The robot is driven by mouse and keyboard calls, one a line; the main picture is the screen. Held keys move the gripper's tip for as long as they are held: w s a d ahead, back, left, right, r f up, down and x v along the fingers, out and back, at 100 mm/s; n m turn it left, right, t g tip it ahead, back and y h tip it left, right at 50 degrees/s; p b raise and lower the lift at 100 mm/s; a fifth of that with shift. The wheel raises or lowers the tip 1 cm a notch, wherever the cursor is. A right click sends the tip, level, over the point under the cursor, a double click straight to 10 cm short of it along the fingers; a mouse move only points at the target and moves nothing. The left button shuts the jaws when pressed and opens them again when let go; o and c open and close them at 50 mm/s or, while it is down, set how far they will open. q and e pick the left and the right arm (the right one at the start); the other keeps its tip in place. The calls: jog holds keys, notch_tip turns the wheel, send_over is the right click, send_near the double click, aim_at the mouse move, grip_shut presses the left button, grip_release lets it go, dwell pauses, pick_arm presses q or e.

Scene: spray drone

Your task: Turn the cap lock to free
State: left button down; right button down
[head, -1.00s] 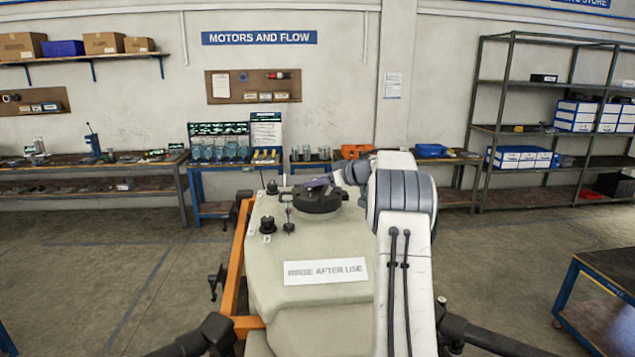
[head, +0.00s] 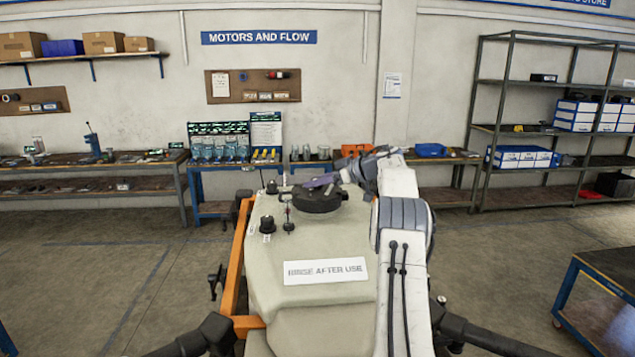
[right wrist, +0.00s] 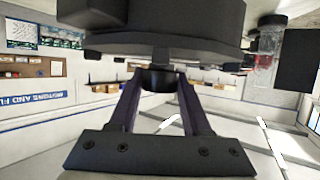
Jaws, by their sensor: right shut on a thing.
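The black round cap (head: 318,201) sits on top of the drone's pale tank (head: 310,250) in the head view. My right gripper (head: 322,181) reaches it from the right, its purple fingers at the cap's far upper side. In the right wrist view the cap's dark body (right wrist: 165,38) fills the top. There my right gripper (right wrist: 160,76) is shut on a small dark rounded part, the cap lock (right wrist: 160,82), between its fingertips. The lock's marks and exact angle cannot be read. My left gripper is not in view.
Black knobs (head: 267,224) stand on the tank left of the cap. An orange frame bar (head: 236,265) runs along the tank's left side. A white label (head: 325,271) reads "RINSE AFTER USE". Benches stand along the back wall, and a blue-framed table (head: 600,300) stands at right.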

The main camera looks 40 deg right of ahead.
jog(key=shift+r, duration=0.15)
jog(key=shift+c, duration=1.8)
grip_release()
jog(key=shift+w+a, duration=0.1)
jog(key=shift+s+d, duration=0.2)
jog(key=shift+s, duration=0.1)
jog(key=b+v, duration=0.3)
jog(key=v, duration=0.6)
jog(key=shift+s+r, duration=0.2)
jog(key=shift+s, duration=0.15)
jog(key=shift+d, duration=0.1)
